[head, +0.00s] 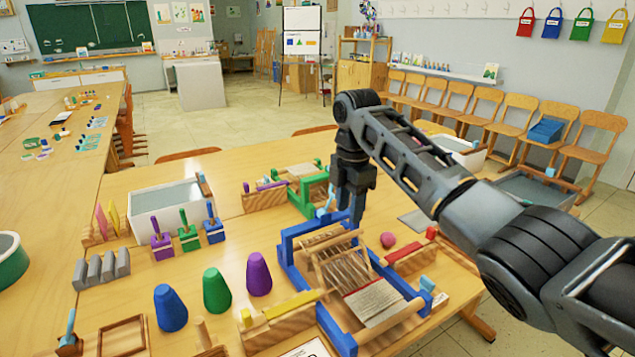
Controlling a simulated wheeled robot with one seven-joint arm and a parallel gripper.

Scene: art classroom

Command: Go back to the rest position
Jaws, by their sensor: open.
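My gripper (350,204) points down above the far side of a blue-framed weaving loom (292,244) on the wooden table (232,168). It is open. A light blue piece (329,208) shows just beside the fingers, and I cannot tell whether they touch it. My dark arm reaches in from the right edge and covers part of the table's right side.
Blue, green and purple cones (216,291) stand in front left of the loom. A pink ball (388,240) lies to its right. A grey tray (165,203) and small handled blocks (188,238) stand at left. Wooden chairs (478,105) line the right wall.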

